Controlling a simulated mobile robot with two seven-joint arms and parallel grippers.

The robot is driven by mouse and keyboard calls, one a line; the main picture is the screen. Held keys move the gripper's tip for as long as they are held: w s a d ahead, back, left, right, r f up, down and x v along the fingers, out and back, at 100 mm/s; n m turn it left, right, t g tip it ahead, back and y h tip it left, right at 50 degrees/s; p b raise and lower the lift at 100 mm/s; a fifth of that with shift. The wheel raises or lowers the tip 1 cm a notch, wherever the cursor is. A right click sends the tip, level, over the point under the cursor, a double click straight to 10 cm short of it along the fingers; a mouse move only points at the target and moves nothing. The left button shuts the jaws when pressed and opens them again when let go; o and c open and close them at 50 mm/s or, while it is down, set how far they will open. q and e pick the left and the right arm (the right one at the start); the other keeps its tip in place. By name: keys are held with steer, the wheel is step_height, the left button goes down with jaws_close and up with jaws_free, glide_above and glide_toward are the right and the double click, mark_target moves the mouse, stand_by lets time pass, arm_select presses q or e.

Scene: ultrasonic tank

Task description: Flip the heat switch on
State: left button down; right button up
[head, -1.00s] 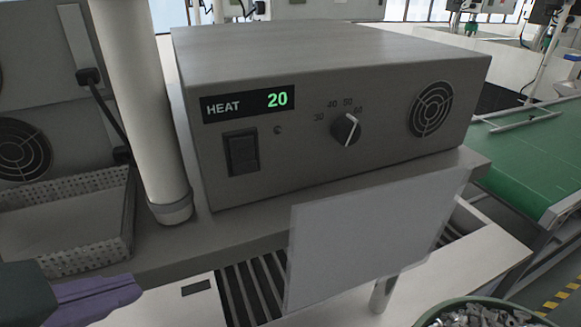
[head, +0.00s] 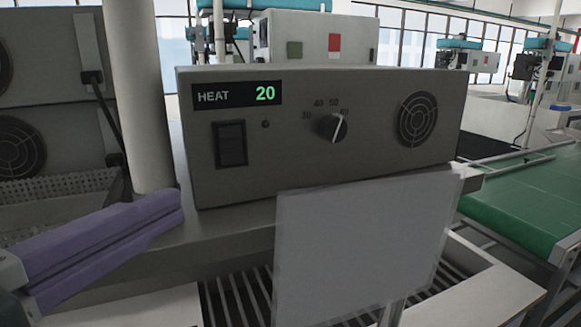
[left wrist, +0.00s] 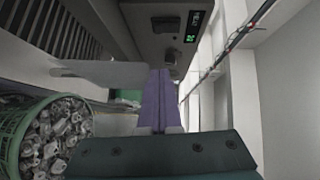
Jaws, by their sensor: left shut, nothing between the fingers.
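The grey heater box (head: 300,170) stands on a grey shelf, with a HEAT display (head: 237,95) reading 20 in green. Its black rocker switch (head: 230,144) sits below the display, left of a small round lamp that looks dark. The box also shows in the left wrist view (left wrist: 150,40), with the switch (left wrist: 165,24) near the display. My left gripper (head: 178,203) has purple fingers, shut and empty. It is in front of the shelf, below and left of the switch, apart from it. The fingers also show in the left wrist view (left wrist: 158,90). My right gripper is not in view.
A dial (head: 332,127) is right of the switch. A white post (head: 145,100) rises left of the box, close to my left fingers. A pale panel (head: 360,250) stands in front of the box. A green bin of metal parts (left wrist: 50,130) shows in the left wrist view.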

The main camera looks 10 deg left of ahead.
arm_select(q)
steer(key=w, duration=0.1)
glide_toward(244, 159)
steer(key=w+d, duration=0.2)
steer(key=d, duration=0.1)
steer(key=shift+w+a+p, duration=0.3)
steer(key=shift+w, duration=0.3)
steer(key=shift+w+a+p, duration=0.25)
steer(key=shift+w+p, duration=0.05)
steer(key=shift+w, duration=0.35)
steer(key=shift+w+a+f, duration=0.3)
steer(key=shift+w+a, duration=0.1)
steer(key=shift+w, duration=0.2)
